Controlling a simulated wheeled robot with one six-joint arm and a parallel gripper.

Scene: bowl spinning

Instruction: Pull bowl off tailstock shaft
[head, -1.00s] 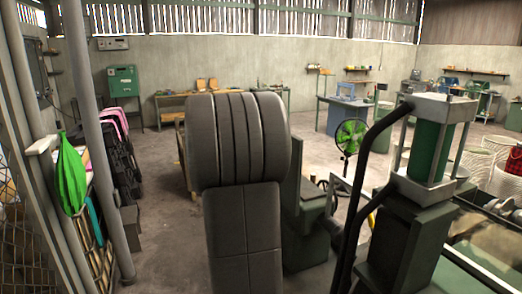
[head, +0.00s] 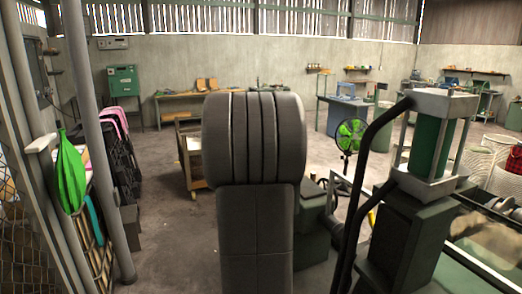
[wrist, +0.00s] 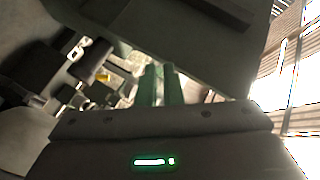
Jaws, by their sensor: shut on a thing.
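My gripper (wrist: 161,82) shows in the wrist view as two green fingers close together. It is shut on a thin thing, which I take to be the bowl's edge, though the bowl cannot be clearly made out. A large dark grey-green surface (wrist: 190,45) fills the area beyond the fingertips; I cannot tell what it belongs to. In the head view my own dark arm stands in the middle and hides the gripper, the bowl and the tailstock shaft.
A green machine with a cylinder (head: 428,145) between metal plates and black hoses stands close at right. A green fan (head: 350,134) and a wheeled cart (head: 193,165) stand behind my arm. A grey post (head: 95,130) and shelving are close at left. Open floor lies left of centre.

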